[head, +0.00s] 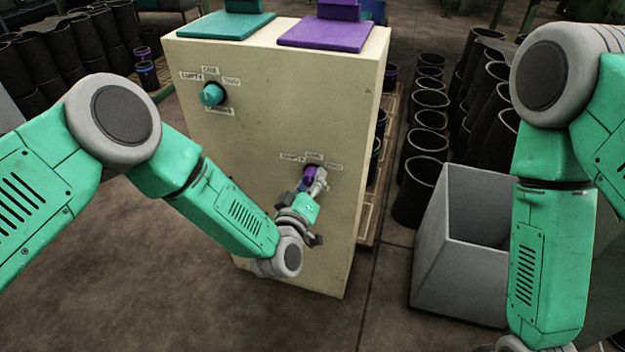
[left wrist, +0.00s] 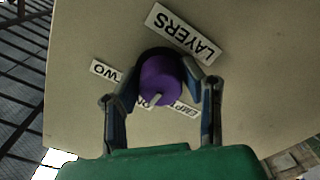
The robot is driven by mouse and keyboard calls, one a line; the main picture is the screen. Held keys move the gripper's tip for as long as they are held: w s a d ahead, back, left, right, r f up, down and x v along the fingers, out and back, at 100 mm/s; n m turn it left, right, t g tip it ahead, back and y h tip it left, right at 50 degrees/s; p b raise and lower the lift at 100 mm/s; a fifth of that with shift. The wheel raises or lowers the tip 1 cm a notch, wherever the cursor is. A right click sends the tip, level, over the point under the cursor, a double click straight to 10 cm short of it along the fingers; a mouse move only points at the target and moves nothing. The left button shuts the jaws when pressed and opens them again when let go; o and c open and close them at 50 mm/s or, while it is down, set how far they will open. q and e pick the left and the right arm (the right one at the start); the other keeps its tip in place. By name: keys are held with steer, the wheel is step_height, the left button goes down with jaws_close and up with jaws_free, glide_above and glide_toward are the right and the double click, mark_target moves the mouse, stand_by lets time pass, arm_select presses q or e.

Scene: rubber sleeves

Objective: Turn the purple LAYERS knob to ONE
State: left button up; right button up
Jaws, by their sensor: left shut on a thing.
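The purple LAYERS knob (head: 309,173) is on the lower right of the beige cabinet's front. In the left wrist view the knob (left wrist: 160,78) sits between my left gripper's (left wrist: 162,88) two fingers, which are shut on its sides. A pale pointer mark on the knob faces the partly hidden label between EMPTY (left wrist: 187,108) and TWO (left wrist: 105,72); exact alignment is hard to tell. The LAYERS label (left wrist: 183,33) is on the opposite side. My left gripper (head: 312,184) partly covers the knob in the head view. My right gripper is out of view.
The beige cabinet (head: 260,130) also carries a teal knob (head: 212,95) with labels at upper left, and teal and purple plates on top. A grey open bin (head: 440,260) stands right of it. Black sleeves (head: 425,130) stand behind at right, more at far left.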

arm_select(q)
steer(key=o, duration=1.1)
steer(key=shift+a+f, duration=0.1)
steer(key=shift+f, duration=0.05)
steer(key=shift+o, duration=0.2)
steer(key=v, duration=1.2)
